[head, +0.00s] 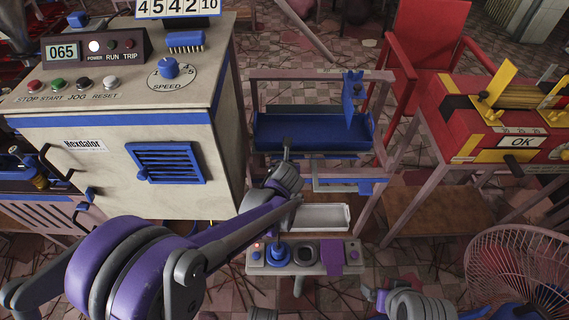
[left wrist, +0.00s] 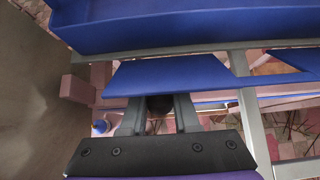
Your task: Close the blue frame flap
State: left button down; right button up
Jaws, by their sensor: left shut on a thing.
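The blue frame flap (left wrist: 165,77) is a flat blue panel below a grey bar in the left wrist view. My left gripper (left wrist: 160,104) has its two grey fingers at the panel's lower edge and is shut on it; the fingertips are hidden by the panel. In the head view my left gripper (head: 287,147) is at the front of the pink frame, by the blue tray's front edge, and my arm hides the flap. Part of my right arm, probably its gripper (head: 374,294), shows at the bottom right; its jaw state is unclear.
The blue tray (head: 310,136) sits in the pink frame. A beige control cabinet (head: 120,130) stands close on the left. A white tray (head: 322,217) and a small control panel (head: 305,268) are below. A red chair (head: 430,50), red-yellow table (head: 500,125) and wire fan (head: 520,265) are right.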

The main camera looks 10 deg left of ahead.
pick_arm(q)
jog(key=shift+w+r+g+h+p, duration=0.1)
jog(key=shift+r+g+h+p, duration=0.25)
jog(key=shift+g, duration=1.3)
jog(key=shift+r+g+h+p, duration=0.25)
jog(key=shift+r+g+p, duration=0.15)
jog(key=shift+g, duration=1.2)
jog(key=shift+w+r+g+h+p, duration=0.1)
jog(key=shift+r+g+h+p, duration=0.3)
jog(key=shift+g, duration=1.25)
jog(key=shift+s+r, duration=0.1)
jog(key=c, duration=0.7)
grip_release()
jog(key=r, duration=0.3)
jog(key=r+p, duration=0.1)
jog(key=r, duration=0.3)
jog(key=r+p, duration=0.1)
jog(key=r, duration=0.2)
jog(key=shift+w+a+r, duration=0.1)
jog(key=shift+w+r, duration=0.2)
jog(key=shift+r, duration=0.1)
